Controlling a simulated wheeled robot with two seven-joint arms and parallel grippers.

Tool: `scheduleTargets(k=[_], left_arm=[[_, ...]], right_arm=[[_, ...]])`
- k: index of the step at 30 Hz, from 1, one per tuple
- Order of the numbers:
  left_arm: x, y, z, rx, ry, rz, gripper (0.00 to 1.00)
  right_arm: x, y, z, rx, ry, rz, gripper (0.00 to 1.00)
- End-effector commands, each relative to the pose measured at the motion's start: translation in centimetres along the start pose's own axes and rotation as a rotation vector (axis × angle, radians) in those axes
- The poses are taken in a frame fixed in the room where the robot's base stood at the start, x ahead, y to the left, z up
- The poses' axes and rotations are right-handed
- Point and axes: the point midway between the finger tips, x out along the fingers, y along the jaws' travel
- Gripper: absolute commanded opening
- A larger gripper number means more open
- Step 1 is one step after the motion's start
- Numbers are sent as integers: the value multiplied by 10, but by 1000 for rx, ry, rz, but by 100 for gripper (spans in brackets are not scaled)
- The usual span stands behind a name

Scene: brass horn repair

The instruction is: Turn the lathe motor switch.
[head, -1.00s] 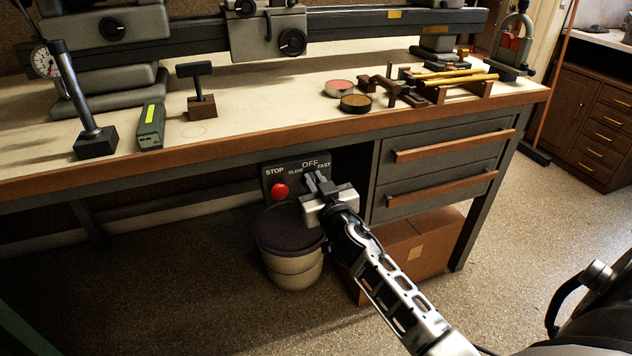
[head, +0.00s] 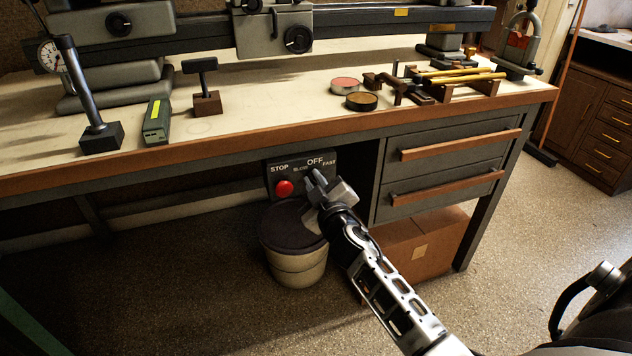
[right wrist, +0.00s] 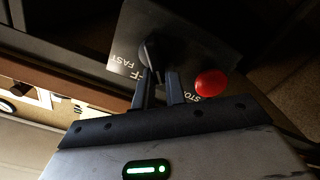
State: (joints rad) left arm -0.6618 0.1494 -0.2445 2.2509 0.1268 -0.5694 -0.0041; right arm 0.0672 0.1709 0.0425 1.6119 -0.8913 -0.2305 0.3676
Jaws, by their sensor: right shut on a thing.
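The lathe motor switch is a dark knob (right wrist: 149,51) on a black control panel (head: 303,178) under the bench front. The panel carries the labels STOP, SLOW, OFF and FAST and a red stop button (head: 284,188). My right gripper (head: 316,180) is at the panel, shut on the knob, and its body is tilted. In the right wrist view its two fingers (right wrist: 161,83) reach to the knob, beside the red button (right wrist: 211,83). In the head view the fingers mostly hide the knob, so its pointing direction is unclear. My left gripper is out of view.
A padded round stool (head: 298,270) stands just below the panel. Drawers (head: 450,146) and a cardboard box (head: 430,245) are to the right. The bench edge (head: 220,137) overhangs the panel. Tools and the lathe (head: 370,22) occupy the bench top.

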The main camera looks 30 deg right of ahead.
Motion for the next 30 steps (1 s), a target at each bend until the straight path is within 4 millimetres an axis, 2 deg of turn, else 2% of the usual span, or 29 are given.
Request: scheduleTargets(k=[14,15,17,18,26,30], left_arm=[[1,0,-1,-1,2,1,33],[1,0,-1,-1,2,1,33],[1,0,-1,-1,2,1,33],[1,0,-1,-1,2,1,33],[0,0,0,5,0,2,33],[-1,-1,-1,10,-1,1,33]], right_arm=[[0,-1,1,-18,-1,-2,0],[0,-1,1,-18,-1,-2,15],[0,-1,1,-18,-1,-2,32],[0,-1,1,-17,-1,-2,35],[-1,-1,0,-17,-1,-1,35],[-11,-1,1,-17,-2,-2,35]])
